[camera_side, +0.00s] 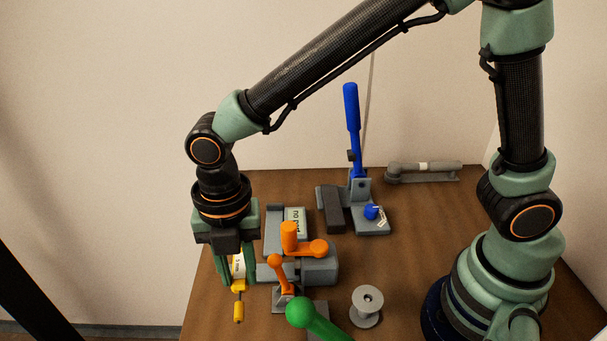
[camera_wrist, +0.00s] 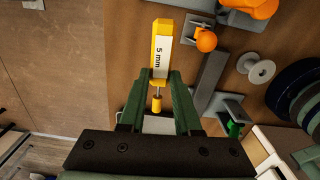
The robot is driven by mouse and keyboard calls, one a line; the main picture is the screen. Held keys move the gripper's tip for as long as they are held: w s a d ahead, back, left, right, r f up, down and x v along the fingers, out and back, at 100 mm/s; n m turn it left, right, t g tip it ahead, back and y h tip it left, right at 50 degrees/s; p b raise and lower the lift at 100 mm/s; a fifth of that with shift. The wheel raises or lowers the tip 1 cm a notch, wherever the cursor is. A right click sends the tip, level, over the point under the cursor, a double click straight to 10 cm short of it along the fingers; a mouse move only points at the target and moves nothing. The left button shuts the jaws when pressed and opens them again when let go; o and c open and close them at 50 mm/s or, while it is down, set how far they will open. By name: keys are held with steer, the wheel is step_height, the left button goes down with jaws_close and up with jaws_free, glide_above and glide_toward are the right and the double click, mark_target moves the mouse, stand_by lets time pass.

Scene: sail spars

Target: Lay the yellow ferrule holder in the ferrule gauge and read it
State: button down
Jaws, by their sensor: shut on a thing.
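In the wrist view my gripper (camera_wrist: 160,82) is shut on the yellow holder (camera_wrist: 161,30), whose white label reads "5 mm". A thin metal rod joins its body to a smaller yellow end piece between the fingers. A grey block with a pale display (camera_side: 294,221), marked with text starting "no m", stands right of my gripper and seems to be the ferrule gauge. The holder is apart from it.
A grey fixture with an orange clamp (camera_side: 290,240) stands right of my gripper. A blue-handled lever press (camera_side: 352,120) is behind. A grey spool (camera_side: 367,304), a green handle (camera_side: 312,317) and a grey pipe piece (camera_side: 425,171) are around. The back left of the table is bare.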

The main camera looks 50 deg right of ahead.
step_height(320, 180, up, 7)
steer(key=shift+r, duration=0.1)
steer(key=shift+w+d+f+m, duration=0.25)
steer(key=shift+w+d+m, duration=0.05)
steer(key=shift+m, duration=0.4)
steer(key=shift+w+d+m, duration=0.25)
steer(key=shift+m, duration=0.35)
steer(key=w+d+m, duration=0.6)
steer(key=d+m, duration=0.1)
steer(key=m, duration=2.7)
glide_above(274, 231)
step_height(274, 231, down, 11)
steer(key=shift+s+f, duration=0.1)
steer(key=shift+f, duration=1.7)
steer(key=shift+f, duration=1.25)
